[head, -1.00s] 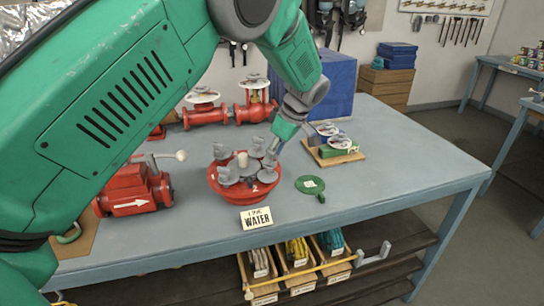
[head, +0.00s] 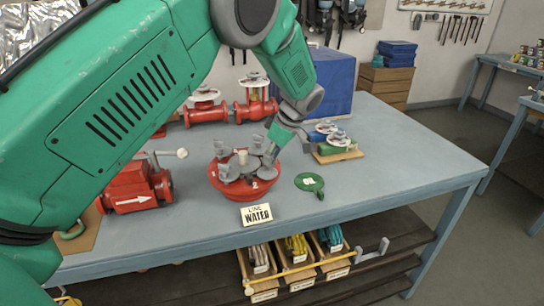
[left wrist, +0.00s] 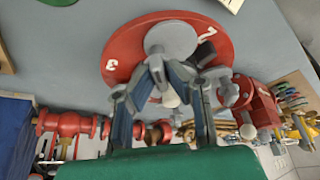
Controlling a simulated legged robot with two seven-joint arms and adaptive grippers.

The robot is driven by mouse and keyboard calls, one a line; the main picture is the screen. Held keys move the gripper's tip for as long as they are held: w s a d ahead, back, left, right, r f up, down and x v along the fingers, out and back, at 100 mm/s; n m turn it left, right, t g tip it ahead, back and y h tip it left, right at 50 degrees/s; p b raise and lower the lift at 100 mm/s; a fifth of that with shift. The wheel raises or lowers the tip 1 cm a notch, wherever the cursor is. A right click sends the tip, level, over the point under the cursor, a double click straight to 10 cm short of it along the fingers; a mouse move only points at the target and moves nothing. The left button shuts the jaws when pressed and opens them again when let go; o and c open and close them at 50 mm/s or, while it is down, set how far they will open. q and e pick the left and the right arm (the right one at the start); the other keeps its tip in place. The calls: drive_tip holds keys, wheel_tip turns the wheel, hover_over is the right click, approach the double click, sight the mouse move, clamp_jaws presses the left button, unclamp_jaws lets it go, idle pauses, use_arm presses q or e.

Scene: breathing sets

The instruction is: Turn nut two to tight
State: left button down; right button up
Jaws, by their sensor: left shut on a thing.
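A round red flange (head: 226,188) stands on the bench with several grey winged nuts and a pale central post (head: 242,156). A small 2 is marked on its front rim. My left gripper (head: 269,156) comes down from the upper right onto the grey nut at the flange's right side. In the left wrist view its fingers (left wrist: 167,78) are shut close around grey nut parts, above a wide grey disc (left wrist: 172,40) on the red flange (left wrist: 122,48). My right gripper is not in view.
A red valve body (head: 136,188) is at left. Red pipework (head: 207,112) and a wooden board with small valves (head: 338,154) are behind. The bench's right side is clear.

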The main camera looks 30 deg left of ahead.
use_arm(q)
drive_tip(key=shift+w+a+r+m, duration=0.1)
drive_tip(key=shift+r+m, duration=0.05)
drive_tip(key=shift+m, duration=0.25)
drive_tip(key=m+t, duration=0.2)
drive_tip(key=m, duration=0.1)
drive_tip(key=shift+r+m, duration=0.1)
drive_tip(key=shift+m, duration=0.3)
drive_tip(key=m, duration=0.2)
drive_tip(key=m+t+h, duration=0.1)
drive_tip(key=m, duration=0.1)
drive_tip(key=shift+r+m+t+p, duration=0.15)
drive_tip(key=shift+m+t+p, duration=0.15)
drive_tip(key=shift+p, duration=0.1)
drive_tip(key=m, duration=0.2)
drive_tip(key=m+t+h+p, duration=0.1)
drive_tip(key=m, duration=0.1)
drive_tip(key=shift+a+h+p, duration=0.1)
drive_tip(key=shift+h+p, duration=0.2)
drive_tip(key=shift+m+h+p, duration=0.6)
drive_tip(key=shift+m+p, duration=0.05)
drive_tip(key=shift+m, duration=1.05)
drive_tip(key=c, duration=1.6)
unclamp_jaws()
drive_tip(key=shift+f, duration=0.3)
